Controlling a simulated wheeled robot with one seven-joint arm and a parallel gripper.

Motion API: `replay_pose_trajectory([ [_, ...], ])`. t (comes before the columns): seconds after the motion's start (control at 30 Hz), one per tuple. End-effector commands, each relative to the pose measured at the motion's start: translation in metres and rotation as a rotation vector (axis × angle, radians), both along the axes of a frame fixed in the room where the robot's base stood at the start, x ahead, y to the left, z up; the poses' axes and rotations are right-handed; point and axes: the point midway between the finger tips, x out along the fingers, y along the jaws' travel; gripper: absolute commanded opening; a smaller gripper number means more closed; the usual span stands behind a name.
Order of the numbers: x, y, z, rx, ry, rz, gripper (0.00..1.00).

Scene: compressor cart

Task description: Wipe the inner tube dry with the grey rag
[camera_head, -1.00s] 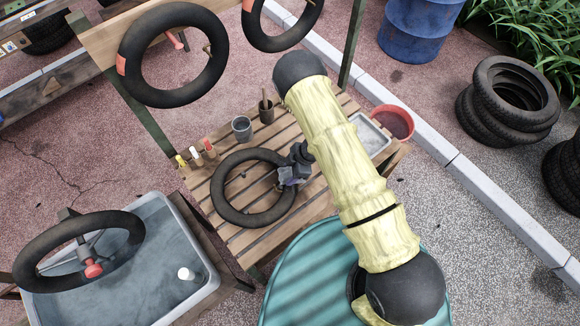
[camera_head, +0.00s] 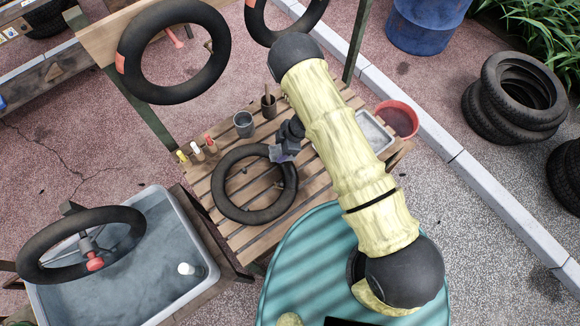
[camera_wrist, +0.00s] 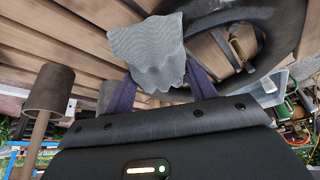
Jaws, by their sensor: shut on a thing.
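The black inner tube (camera_head: 220,190) lies flat on the slatted wooden bench (camera_head: 245,236). My gripper (camera_head: 284,152) is at the tube's upper right edge and is shut on the grey rag (camera_head: 278,155). In the wrist view the bunched rag (camera_wrist: 150,48) sits between the two purple fingers of my gripper (camera_wrist: 160,90). The tube (camera_wrist: 275,35) curves just right of the rag there, and a metal valve stem (camera_wrist: 236,48) shows inside its ring. I cannot tell whether the rag touches the tube.
A grey cup (camera_head: 243,125), a brown pot (camera_head: 268,107) and several small bottles (camera_head: 197,152) stand along the bench's back. A metal tray (camera_head: 374,132) is at right. A water tub (camera_head: 125,285) stands at lower left. Other tubes (camera_head: 135,50) hang above the bench.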

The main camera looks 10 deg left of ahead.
Motion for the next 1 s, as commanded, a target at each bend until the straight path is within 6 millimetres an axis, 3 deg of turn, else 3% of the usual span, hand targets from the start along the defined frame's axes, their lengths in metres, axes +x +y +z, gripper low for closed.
replay_pose_trajectory([
  [0.03, 0.001, 0.000, 0.019, 0.002, -0.003, -0.002, 0.19],
  [0.53, 0.002, -0.003, 0.060, 0.001, -0.002, -0.008, 0.19],
  [1.0, 0.004, -0.006, 0.068, 0.000, -0.001, -0.013, 0.19],
])
